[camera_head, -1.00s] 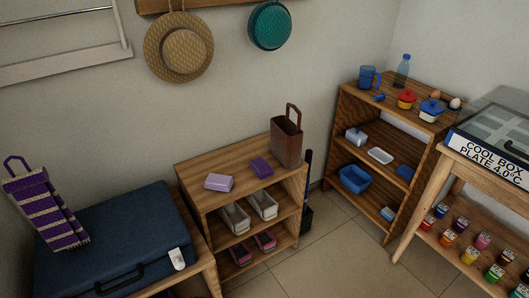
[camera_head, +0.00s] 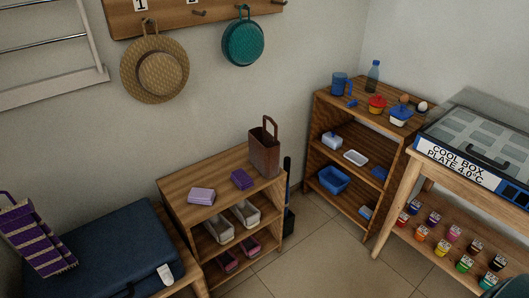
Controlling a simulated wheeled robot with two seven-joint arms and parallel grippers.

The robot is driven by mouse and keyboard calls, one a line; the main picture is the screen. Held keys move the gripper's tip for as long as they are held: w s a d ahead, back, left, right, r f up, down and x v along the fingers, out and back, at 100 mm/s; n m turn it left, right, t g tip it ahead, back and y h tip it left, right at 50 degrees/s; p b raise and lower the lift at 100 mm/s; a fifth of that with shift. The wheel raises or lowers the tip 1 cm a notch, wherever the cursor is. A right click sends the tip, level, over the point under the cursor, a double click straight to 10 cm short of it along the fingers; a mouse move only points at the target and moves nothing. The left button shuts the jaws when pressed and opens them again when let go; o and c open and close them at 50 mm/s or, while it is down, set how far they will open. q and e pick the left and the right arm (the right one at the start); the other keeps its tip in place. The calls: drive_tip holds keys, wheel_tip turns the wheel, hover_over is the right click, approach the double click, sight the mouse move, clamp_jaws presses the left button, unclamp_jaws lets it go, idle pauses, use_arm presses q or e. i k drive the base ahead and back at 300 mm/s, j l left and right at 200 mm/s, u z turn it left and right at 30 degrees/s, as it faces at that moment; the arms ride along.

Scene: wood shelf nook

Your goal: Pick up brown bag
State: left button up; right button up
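The brown bag (camera_head: 264,152) stands upright on the right end of the top of a low wooden shelf (camera_head: 218,172). Its tall loop handle points up, and nothing covers it. Neither of my grippers shows in the head view, so I cannot see where they are relative to the bag.
A blue suitcase (camera_head: 118,245) and a striped purple bag (camera_head: 36,237) are at the left. A wooden shelf (camera_head: 328,110) and the cool box table (camera_head: 412,172) stand right. Tiled floor (camera_head: 318,256) lies open between.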

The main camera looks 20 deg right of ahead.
sight(263, 147)
drive_tip(key=i+l, duration=0.15)
drive_tip(key=l, duration=0.2)
drive_tip(key=i+l, duration=0.15)
drive_tip(key=l, duration=0.25)
drive_tip(key=i+l, duration=0.1)
drive_tip(key=l, duration=0.25)
drive_tip(key=i+l, duration=0.15)
drive_tip(key=l, duration=0.25)
drive_tip(key=i+l, duration=0.15)
drive_tip(key=l, duration=0.2)
drive_tip(key=i+l, duration=0.15)
drive_tip(key=l, duration=0.2)
drive_tip(key=i+l+z, duration=0.1)
drive_tip(key=l, duration=0.3)
